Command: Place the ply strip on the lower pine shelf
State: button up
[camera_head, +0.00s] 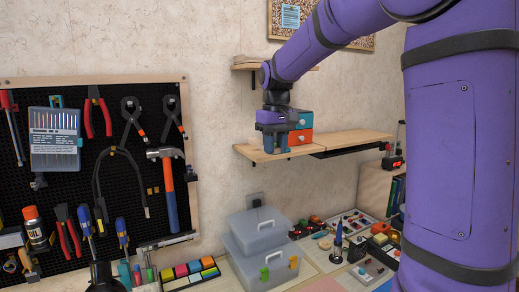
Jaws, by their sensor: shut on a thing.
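My gripper (276,150) points down over the left part of the lower pine shelf (255,153), with its fingertips close to the shelf top. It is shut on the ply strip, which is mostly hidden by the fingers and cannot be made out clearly. I cannot tell whether the strip touches the shelf. The lower shelf is a pale board on the wall, running to the right.
A small blue and orange drawer box (301,130) stands on the shelf just right of my gripper. An upper shelf (247,67) is above. Grey lidded bins (262,245) stand below. A tool pegboard (100,180) hangs at left. The shelf's right part (350,138) looks clear.

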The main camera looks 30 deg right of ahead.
send_over(259, 157)
jog(key=shift+w+d+f, duration=0.15)
jog(key=shift+f, duration=2.35)
jog(key=shift+f, duration=0.1)
jog(key=o, duration=1)
